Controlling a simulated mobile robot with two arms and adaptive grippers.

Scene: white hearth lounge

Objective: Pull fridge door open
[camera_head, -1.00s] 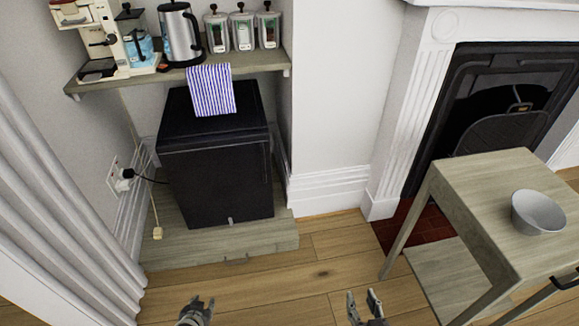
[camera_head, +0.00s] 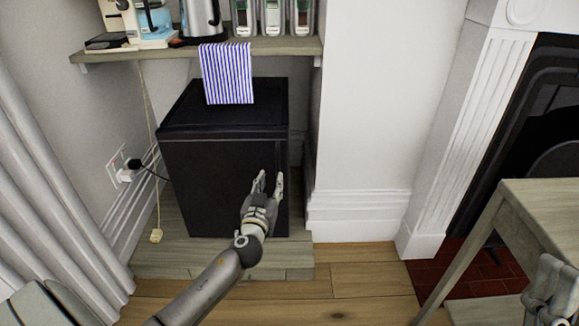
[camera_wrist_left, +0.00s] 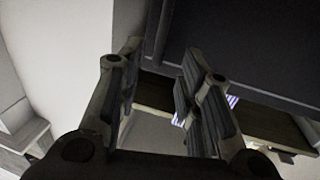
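The small black fridge (camera_head: 205,170) stands on a low wooden platform under a shelf, and its door looks shut. My left gripper (camera_head: 268,180) is open in front of the right part of the fridge's front, fingers pointing at it. In the left wrist view the gripper's two fingers (camera_wrist_left: 160,60) are apart, with the dark fridge (camera_wrist_left: 250,45) beyond them. I see nothing held, and I cannot tell whether a finger touches the door. My right gripper (camera_head: 548,290) is at the lower right by the table; its finger state is unclear.
The wooden shelf (camera_head: 290,47) above holds a kettle (camera_head: 201,18), canisters and a striped towel (camera_head: 227,73) that hangs over its edge. A wooden table (camera_head: 545,205) and fireplace are at the right. A curtain (camera_head: 50,190) is at the left. Floor is open before the platform.

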